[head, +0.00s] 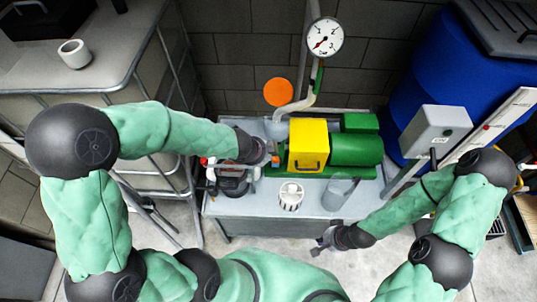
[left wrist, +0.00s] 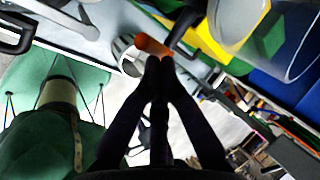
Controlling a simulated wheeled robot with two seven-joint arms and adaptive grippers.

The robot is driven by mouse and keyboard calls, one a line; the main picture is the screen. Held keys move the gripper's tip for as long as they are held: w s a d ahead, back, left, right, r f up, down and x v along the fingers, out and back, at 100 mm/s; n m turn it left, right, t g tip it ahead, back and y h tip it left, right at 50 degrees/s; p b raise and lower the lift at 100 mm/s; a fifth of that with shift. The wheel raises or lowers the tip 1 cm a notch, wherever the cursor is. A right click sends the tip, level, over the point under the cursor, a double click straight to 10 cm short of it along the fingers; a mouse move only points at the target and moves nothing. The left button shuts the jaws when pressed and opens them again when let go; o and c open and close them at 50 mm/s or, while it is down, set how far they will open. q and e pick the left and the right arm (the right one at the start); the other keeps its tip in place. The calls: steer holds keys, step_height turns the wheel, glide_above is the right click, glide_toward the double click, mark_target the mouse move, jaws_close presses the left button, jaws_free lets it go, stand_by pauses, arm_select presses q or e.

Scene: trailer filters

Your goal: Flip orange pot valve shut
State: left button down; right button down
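A small orange valve handle (left wrist: 152,46) shows in the left wrist view, right at the tips of my left gripper (left wrist: 160,62). The two fingers come together at the tips with the handle just beyond them; I cannot tell whether they touch it. In the head view a bit of orange (head: 275,160) shows beside my left gripper (head: 262,152), which is mostly hidden by its own wrist. My right gripper (head: 320,246) is open and empty, low in front of the bench. A round orange disc (head: 278,92) stands on the pipework behind.
The grey bench (head: 250,208) carries a yellow-and-green pump (head: 355,150), a white basket-like filter (head: 290,195) and a grey cup (head: 337,194). A pressure gauge (head: 325,36) is above. A blue barrel (head: 430,75) stands right, a caged tank (head: 80,75) left.

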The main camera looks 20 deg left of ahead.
arm_select(q)
steer(key=h, duration=0.1)
steer(key=a+f+t+h+p, duration=0.1)
steer(key=h, duration=0.1)
steer(key=n+h+p, duration=0.1)
steer(key=shift+s+a+f+t, duration=0.2)
steer(key=shift+a+t, duration=0.1)
steer(key=shift+t, duration=0.1)
steer(key=shift+r, duration=0.1)
steer(key=shift+r+p, duration=0.75)
steer(key=shift+p, duration=0.2)
